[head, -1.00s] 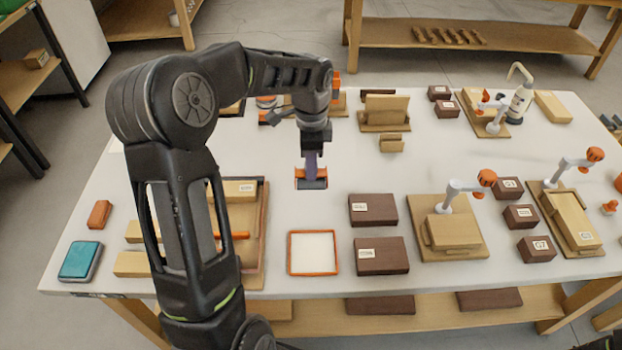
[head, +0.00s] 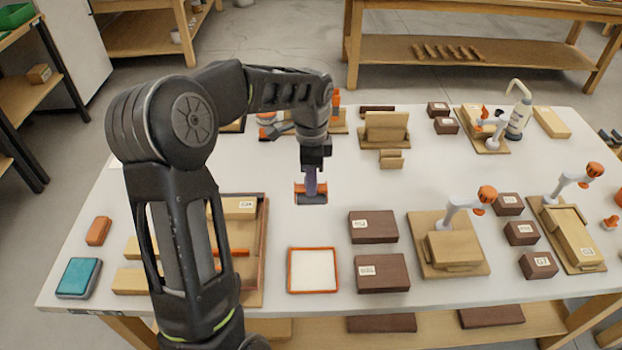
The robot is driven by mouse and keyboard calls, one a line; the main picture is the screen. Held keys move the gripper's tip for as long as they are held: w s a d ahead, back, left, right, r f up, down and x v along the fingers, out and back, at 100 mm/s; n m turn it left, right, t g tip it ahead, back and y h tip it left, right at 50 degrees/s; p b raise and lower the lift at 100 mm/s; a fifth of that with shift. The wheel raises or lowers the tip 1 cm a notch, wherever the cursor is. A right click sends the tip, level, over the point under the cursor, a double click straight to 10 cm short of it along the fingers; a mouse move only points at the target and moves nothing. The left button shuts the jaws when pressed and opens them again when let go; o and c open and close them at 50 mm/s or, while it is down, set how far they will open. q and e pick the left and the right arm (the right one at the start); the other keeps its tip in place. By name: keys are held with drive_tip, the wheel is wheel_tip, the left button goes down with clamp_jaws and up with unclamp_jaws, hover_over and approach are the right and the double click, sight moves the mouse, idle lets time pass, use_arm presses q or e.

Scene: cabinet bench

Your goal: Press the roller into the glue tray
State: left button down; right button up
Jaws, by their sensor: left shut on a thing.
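The glue tray (head: 313,270) is a square tray with an orange rim and a white inside, lying flat near the front edge of the bench. My left gripper (head: 312,174) is shut on the roller (head: 311,194), which has a purple handle, an orange frame and a dark cylinder. The roller hangs upright with its cylinder down, behind the tray and apart from it. My gripper's fingers are small and partly hidden here. My right gripper is not in view.
Dark brown blocks (head: 382,273) lie right of the tray. A wooden tray (head: 262,235) with light wood pieces is to its left, partly behind my arm. Wooden fixtures with orange-knobbed clamps (head: 487,194) stand farther right. The bench between roller and tray is clear.

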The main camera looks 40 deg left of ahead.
use_arm(q)
drive_tip(key=w+d+n, duration=0.2)
drive_tip(key=d+n, duration=0.3)
drive_tip(key=d, duration=0.3)
drive_tip(key=w+d+f+n, duration=0.1)
drive_tip(key=w+d+n, duration=0.1)
drive_tip(key=d+n, duration=0.3)
drive_tip(key=d, duration=0.4)
drive_tip(key=shift+n, duration=0.3)
drive_tip(key=shift+d+f, duration=0.1)
